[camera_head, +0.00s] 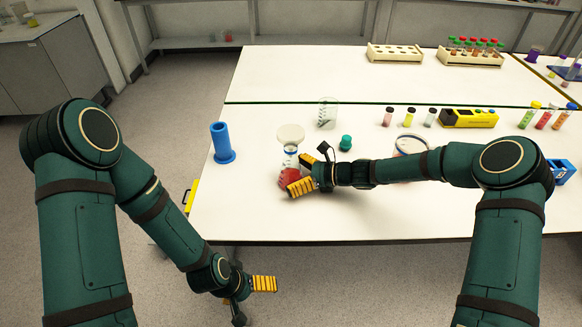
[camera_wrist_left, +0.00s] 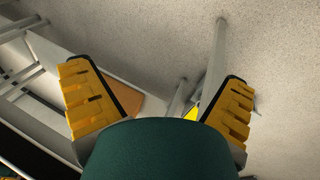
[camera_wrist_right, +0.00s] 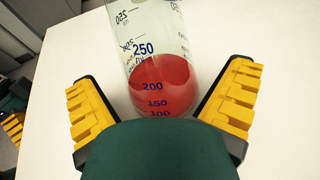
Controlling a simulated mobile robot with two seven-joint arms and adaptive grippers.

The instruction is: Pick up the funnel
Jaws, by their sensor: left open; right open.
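A pale round piece that looks like the funnel (camera_head: 290,133) shows on top of a clear glass vessel (camera_head: 291,150) holding red liquid; I cannot tell how it is seated. The right wrist view shows the graduated vessel (camera_wrist_right: 163,85) with red liquid, its top cut off by the frame. My right gripper (camera_head: 308,168) is open, low at the vessel, with a yellow finger on each side of it in the wrist view. My left gripper (camera_head: 254,298) is open and empty, below and in front of the table edge.
On the white table (camera_head: 255,200) stand a blue cylinder (camera_head: 221,143), a clear beaker (camera_head: 327,113), a teal stopper (camera_head: 345,143), several small vials and a yellow device (camera_head: 468,118). A round dish (camera_head: 410,144) is partly behind my right arm. Tube racks (camera_head: 394,55) stand farther back.

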